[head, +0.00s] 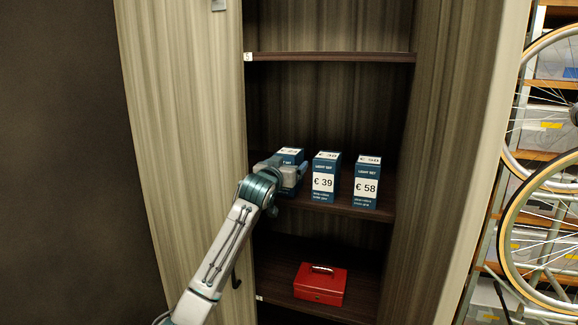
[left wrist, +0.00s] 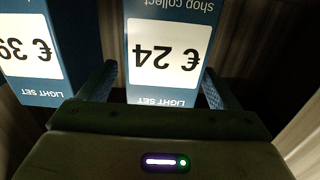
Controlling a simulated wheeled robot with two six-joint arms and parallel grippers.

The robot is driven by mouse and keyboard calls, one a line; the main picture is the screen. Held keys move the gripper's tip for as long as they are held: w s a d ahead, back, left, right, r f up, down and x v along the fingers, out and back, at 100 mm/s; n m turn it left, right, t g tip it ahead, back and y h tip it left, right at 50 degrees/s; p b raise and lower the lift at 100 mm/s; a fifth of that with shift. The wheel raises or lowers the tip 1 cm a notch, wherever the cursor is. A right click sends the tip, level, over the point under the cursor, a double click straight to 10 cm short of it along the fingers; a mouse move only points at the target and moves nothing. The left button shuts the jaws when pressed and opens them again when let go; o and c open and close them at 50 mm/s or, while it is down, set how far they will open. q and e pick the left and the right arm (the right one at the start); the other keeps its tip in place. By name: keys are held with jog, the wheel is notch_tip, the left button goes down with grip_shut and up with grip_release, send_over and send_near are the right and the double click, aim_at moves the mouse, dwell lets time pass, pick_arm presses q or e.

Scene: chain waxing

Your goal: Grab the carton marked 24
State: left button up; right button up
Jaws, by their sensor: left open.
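The carton marked 24 (left wrist: 167,55) is a blue box with a white price label, upside down in the left wrist view. In the head view it is the leftmost carton (head: 291,153) on the middle shelf, mostly hidden behind my left gripper (head: 296,176). In the left wrist view my left gripper (left wrist: 158,85) is open, with one finger on each side of this carton. I cannot tell whether the fingers touch it. My right gripper is not in view.
The carton marked 39 (head: 325,178) stands close beside it, also in the left wrist view (left wrist: 30,50). The carton marked 58 (head: 367,183) stands further right. A red cash box (head: 320,284) sits on the shelf below. Cabinet walls bound the shelf; bicycle wheels (head: 548,215) are at far right.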

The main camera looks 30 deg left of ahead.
pick_arm(q)
jog(key=shift+r+p+x, duration=0.2)
jog(key=shift+p+x, duration=0.45)
jog(key=shift+x, duration=0.45)
jog(key=shift+w+a+f, duration=0.1)
jog(key=shift+w+a, duration=0.1)
jog(key=shift+w, duration=0.15)
jog(key=shift+w+f, duration=0.15)
jog(key=shift+w, duration=0.05)
jog(key=shift+s, duration=0.1)
jog(key=c, duration=1.2)
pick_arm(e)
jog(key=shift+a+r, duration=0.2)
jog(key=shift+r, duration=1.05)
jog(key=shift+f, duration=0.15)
